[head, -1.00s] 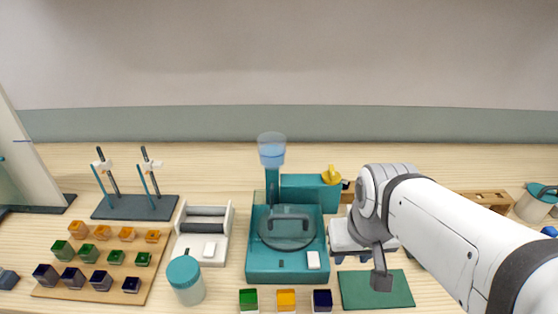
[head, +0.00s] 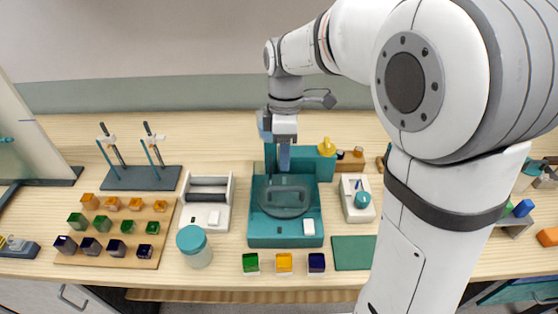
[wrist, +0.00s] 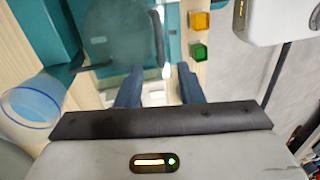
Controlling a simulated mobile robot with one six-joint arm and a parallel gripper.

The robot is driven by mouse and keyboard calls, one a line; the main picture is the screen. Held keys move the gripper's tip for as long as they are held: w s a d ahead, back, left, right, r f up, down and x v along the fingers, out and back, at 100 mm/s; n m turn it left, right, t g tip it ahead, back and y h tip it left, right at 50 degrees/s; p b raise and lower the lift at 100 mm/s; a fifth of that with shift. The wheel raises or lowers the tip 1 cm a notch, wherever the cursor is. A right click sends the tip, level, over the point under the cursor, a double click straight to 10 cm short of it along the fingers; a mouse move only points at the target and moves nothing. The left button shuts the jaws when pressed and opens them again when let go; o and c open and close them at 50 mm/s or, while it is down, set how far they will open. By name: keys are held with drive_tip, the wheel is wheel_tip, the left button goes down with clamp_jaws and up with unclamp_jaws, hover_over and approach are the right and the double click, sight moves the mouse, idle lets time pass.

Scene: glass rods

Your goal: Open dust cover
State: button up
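The teal machine (head: 262,233) stands mid-bench with a round, see-through dust cover (head: 272,206) on top, and the cover looks closed. The cover has a dark arched handle (head: 287,188). In the wrist view the cover (wrist: 105,28) and its handle (wrist: 158,38) lie beyond the fingertips. My gripper (head: 284,167) points down just above and behind the handle in the head view. In the wrist view my gripper (wrist: 159,84) has its two blue fingers apart with nothing between them. The gripper hides the machine's clear cup in the head view.
A clear blue cup (wrist: 35,98) is close at the left in the wrist view. A teal-lidded jar (head: 195,250) and a white holder (head: 206,202) stand left of the machine. Coloured cubes (head: 284,262) sit in front. A green mat (head: 353,253) lies to the right.

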hover_over(285, 184)
drive_tip(key=s, duration=0.4)
drive_tip(key=f, duration=0.7)
drive_tip(key=shift+s+a+f+p, duration=0.2)
drive_tip(key=shift+a+f+p, duration=0.1)
drive_tip(key=shift+a+p, duration=0.05)
clamp_jaws()
drive_tip(key=shift+a, duration=0.1)
